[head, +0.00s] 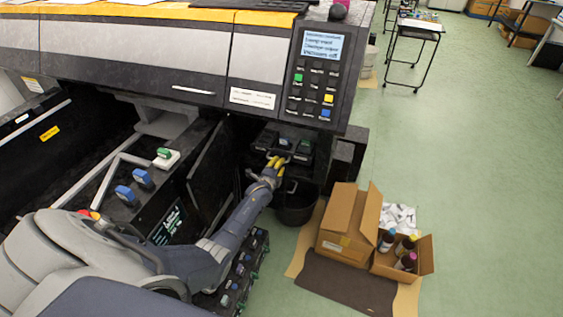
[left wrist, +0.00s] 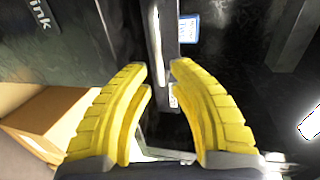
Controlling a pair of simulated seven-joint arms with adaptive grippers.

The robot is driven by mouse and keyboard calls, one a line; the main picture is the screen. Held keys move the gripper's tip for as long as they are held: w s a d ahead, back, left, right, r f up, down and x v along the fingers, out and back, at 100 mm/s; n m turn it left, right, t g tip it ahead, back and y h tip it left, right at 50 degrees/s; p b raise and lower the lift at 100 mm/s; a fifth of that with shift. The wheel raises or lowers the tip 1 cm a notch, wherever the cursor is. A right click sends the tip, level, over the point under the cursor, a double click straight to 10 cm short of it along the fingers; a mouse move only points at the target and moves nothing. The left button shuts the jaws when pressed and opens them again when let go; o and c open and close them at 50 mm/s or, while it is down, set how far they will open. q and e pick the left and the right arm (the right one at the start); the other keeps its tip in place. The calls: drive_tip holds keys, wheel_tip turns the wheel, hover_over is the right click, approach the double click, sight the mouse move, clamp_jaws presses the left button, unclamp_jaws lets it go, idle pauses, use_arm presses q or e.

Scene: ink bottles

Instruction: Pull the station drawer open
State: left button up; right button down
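The dark ink station (head: 302,160) sits under the printer's control panel, with dark units and small blue-green tops in it. My left gripper (head: 277,162) has its yellow fingers at the front of this station. In the left wrist view the fingers (left wrist: 160,68) are apart, with a narrow grey bar (left wrist: 165,45) running up between and beyond their tips. I cannot tell whether the fingers touch the bar. The drawer's front and handle are dark and partly hidden by the fingers, so its opening is hard to judge. My right gripper is not in view.
A black bin (head: 296,206) stands below the station. An open cardboard box (head: 345,232) and a smaller box (head: 424,258) with several bottles stand on the floor to the right. A dark mat (head: 345,284) lies in front. The green floor farther right is mostly clear.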

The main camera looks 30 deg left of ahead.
use_arm(q)
drive_tip(key=shift+x, duration=1.55)
clamp_jaws()
